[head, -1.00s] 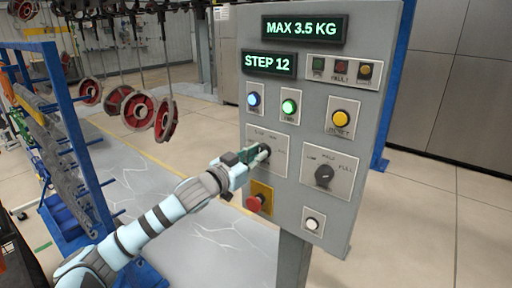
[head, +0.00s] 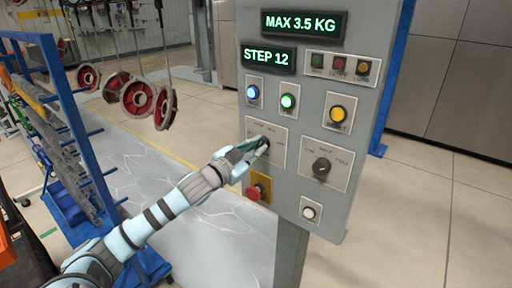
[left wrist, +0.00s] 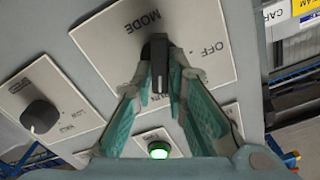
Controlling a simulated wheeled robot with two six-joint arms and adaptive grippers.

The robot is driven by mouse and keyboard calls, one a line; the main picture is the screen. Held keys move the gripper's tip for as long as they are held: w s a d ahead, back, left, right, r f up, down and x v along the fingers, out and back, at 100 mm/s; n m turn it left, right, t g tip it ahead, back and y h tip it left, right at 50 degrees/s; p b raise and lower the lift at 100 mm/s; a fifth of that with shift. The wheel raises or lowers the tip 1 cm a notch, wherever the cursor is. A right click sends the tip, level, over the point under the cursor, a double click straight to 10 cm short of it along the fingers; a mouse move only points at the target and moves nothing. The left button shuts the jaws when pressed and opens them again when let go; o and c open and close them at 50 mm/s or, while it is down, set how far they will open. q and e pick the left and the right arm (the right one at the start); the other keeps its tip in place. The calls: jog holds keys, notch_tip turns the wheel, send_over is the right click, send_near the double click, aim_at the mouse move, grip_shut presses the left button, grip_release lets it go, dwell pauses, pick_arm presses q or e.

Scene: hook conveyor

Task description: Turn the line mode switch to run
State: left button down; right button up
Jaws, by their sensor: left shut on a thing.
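The line mode switch is a black knob (left wrist: 157,65) on a pale plate marked MODE (left wrist: 110,45) in the left wrist view, which shows the panel upside down. In the head view the plate (head: 278,155) sits at mid-left of the grey control panel (head: 303,78). My left gripper (left wrist: 163,62) is shut on the knob, one green-padded finger on each side. The knob's pale line points toward the green lamp (left wrist: 158,151). OFF shows at the right in the wrist view; the fingers hide other labels. In the head view my left gripper (head: 260,148) covers most of the knob. My right gripper is out of view.
A second black knob (head: 321,168) is to the right. A red emergency button (head: 254,192) on a yellow plate sits just below my gripper. A yellow button (head: 338,114) and a white button (head: 309,213) are on the panel. Red wheels (head: 138,97) hang from hooks at left.

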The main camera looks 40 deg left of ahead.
pick_arm(q)
jog(key=c, duration=1.6)
grip_release()
notch_tip(320, 180, up, 10)
jog(key=shift+r, duration=0.1)
jog(key=shift+w, duration=0.1)
